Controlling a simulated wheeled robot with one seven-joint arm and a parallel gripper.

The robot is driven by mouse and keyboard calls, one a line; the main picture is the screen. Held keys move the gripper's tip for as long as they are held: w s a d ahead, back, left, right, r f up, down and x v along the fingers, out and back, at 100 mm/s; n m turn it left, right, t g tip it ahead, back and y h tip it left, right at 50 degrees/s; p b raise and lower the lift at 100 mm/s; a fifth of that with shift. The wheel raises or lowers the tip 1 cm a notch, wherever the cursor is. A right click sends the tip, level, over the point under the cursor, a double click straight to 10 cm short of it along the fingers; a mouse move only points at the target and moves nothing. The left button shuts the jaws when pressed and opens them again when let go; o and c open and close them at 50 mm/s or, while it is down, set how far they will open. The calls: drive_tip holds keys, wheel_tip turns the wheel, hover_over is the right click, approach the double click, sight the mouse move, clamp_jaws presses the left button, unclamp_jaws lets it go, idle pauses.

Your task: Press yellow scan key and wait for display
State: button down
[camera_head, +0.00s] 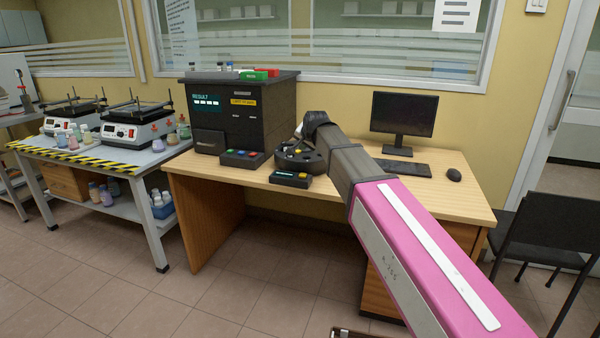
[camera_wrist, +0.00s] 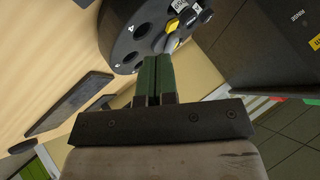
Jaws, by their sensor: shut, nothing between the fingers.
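My gripper (camera_wrist: 153,60) is shut and empty in the wrist view, its green fingers pointing toward a round black carousel (camera_wrist: 128,35). A yellow piece (camera_wrist: 172,45) shows near the carousel's edge, just beyond the fingertips; contact cannot be told. In the head view the carousel (camera_head: 303,160) stands on the wooden desk, partly under my arm, which hides the fingers. A small dark keypad (camera_head: 290,179) with small coloured keys lies in front of it. The black analyzer (camera_head: 225,140) has a lit display (camera_head: 206,102) headed RESULT and a yellow label strip.
A monitor (camera_head: 404,113), keyboard (camera_head: 403,167) and mouse (camera_head: 454,175) stand at the right of the desk. A side table (camera_head: 140,166) with hot plates is at the left; a black chair (camera_head: 545,228) is at the right.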

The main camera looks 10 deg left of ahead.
sight(304, 174)
idle(0.3)
drive_tip(key=shift+f, duration=4.4)
drive_tip(key=shift+f, duration=0.1)
drive_tip(key=shift+f, duration=0.3)
drive_tip(key=shift+f, duration=0.5)
drive_tip(key=shift+r, duration=0.95)
drive_tip(key=shift+r, duration=2.5)
